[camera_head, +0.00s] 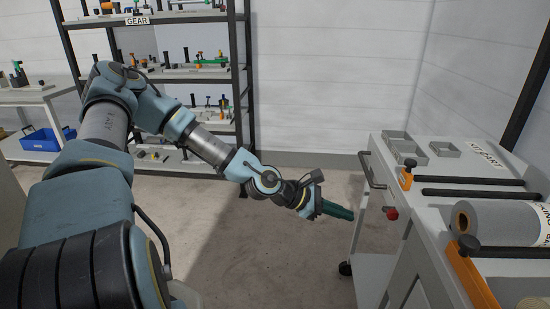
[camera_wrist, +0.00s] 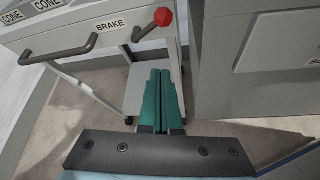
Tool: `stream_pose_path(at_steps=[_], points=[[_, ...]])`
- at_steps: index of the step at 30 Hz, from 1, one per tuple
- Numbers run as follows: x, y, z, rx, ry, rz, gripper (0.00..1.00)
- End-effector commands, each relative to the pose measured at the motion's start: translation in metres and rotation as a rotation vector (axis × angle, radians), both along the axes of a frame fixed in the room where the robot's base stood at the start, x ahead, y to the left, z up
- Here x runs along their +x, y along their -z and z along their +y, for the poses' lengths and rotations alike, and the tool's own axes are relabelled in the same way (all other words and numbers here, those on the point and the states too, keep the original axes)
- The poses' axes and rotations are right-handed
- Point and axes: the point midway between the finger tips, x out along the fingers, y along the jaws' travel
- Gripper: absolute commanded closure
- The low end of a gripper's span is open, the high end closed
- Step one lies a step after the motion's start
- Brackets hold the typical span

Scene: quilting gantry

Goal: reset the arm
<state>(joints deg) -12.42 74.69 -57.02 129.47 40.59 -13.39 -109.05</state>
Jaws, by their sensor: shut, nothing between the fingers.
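My arm stretches from the left of the head view out to the middle. My gripper (camera_head: 350,214) ends it, with dark green fingers pointing right, a short way left of the kit cart. In the wrist view the two green fingers (camera_wrist: 161,75) lie together, shut, with nothing between them. They are over the gap between the cart and a grey cabinet, with the cart's lower shelf and the floor behind them.
The kit cart (camera_head: 375,138) has a handle (camera_head: 372,172), a red knob (camera_head: 392,213) and small trays on top. A grey roll (camera_head: 495,222) lies in orange brackets at the right. A gear shelf (camera_head: 190,17) and a blue bin (camera_head: 42,139) stand behind. Floor between is clear.

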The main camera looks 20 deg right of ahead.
Motion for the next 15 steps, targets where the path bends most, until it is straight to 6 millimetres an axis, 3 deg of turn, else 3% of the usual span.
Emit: stream_pose_path(at_steps=[4,7,12,15], points=[[0.0,0.008,0.01,0.04,0.028,-0.045,1.0],[0.001,0.023,0.033,0.127,0.098,-0.146,1.0],[0.016,0.046,0.105,0.349,0.287,-0.382,1.0],[0.029,0.047,0.152,0.473,0.402,-0.5,1.0]])
